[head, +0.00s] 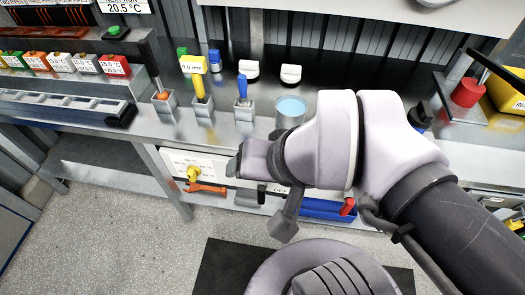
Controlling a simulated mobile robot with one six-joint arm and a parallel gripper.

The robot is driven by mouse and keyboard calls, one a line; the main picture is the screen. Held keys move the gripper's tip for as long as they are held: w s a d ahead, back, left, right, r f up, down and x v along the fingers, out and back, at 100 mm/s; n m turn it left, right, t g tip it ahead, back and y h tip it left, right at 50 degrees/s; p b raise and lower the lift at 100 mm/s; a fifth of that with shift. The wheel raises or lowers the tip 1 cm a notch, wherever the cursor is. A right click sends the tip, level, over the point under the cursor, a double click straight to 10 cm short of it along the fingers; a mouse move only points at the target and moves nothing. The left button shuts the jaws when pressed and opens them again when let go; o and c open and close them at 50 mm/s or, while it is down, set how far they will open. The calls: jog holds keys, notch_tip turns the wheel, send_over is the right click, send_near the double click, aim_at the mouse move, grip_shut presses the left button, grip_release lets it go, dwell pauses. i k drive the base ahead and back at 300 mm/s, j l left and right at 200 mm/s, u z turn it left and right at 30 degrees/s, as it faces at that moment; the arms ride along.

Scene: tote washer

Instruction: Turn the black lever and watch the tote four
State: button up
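My arm reaches in from the right, across the front of the steel bench. My gripper (238,165) points left, in front of a white panel (178,160) under the bench edge. The fingers are small and seen from the side, so their opening does not show. A small black part (262,190) shows just below my gripper at the panel; I cannot tell if it is the lever or if I touch it. A black bar (492,64) slants above a red knob (467,92) at the right. I cannot make out tote four.
A yellow knob (193,174) sits on the panel, with an orange wrench (207,188) below. A blue bin (322,210) is on the low shelf. Holders with tools and a blue-topped can (291,108) stand on the bench. The floor (120,240) at left is clear.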

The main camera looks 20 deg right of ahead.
aim_at(261, 186)
jog(key=z, duration=2.75)
jog(key=u, duration=0.45)
jog(key=k+u, duration=0.15)
jog(key=u, duration=0.3)
jog(key=j+u, duration=0.1)
jog(key=u, duration=0.35)
jog(key=j+u, duration=0.1)
jog(key=u, duration=0.3)
jog(key=k+j+u, duration=0.1)
jog(key=u, duration=0.35)
jog(key=k+j+z, duration=0.3)
jog(key=k+z, duration=0.2)
jog(key=k+j+z, duration=0.15)
jog(key=k+z, duration=0.35)
jog(key=i+j, duration=0.15)
jog(key=i, duration=0.15)
jog(key=i+j, duration=0.2)
jog(key=i+l+z, duration=0.05)
jog(key=i, duration=0.05)
